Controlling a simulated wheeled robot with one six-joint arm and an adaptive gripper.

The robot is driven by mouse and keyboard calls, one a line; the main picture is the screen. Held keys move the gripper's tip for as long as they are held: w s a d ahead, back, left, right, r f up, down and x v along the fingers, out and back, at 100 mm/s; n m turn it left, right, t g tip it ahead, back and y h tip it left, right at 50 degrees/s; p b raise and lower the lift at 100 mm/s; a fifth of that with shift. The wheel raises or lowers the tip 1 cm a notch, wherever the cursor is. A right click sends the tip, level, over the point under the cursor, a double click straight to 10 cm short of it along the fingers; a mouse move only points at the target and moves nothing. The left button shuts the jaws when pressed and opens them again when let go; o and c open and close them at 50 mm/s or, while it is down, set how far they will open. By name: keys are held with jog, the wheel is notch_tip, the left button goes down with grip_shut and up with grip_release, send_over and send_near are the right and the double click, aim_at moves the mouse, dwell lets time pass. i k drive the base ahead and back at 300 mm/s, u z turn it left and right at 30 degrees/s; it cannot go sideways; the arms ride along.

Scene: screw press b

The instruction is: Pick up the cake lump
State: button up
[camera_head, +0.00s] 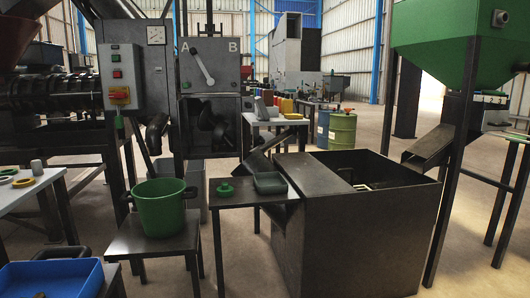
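I cannot make out a cake lump for certain in the head view. A small green piece (225,189) with a knob on top sits on the small dark stand (232,202), beside a shallow grey-green tray (270,183). The inside of that tray looks empty, though it is small in view. A large open dark bin (345,245) stands to the right; most of its inside is hidden by its walls, and a small pale shape (362,187) shows within. My gripper is not in view.
A green bucket (163,207) stands on a low dark stool. A blue tray (50,279) is at the lower left. The press with its control box (123,78) fills the left back. A green hopper (437,40) stands at right. Open floor shows between the stands.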

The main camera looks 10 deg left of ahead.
aim_at(215, 147)
jog(key=z, duration=0.25)
jog(key=i, duration=0.85)
jog(key=u, duration=0.55)
jog(key=i, duration=1.2)
jog(key=u, duration=1)
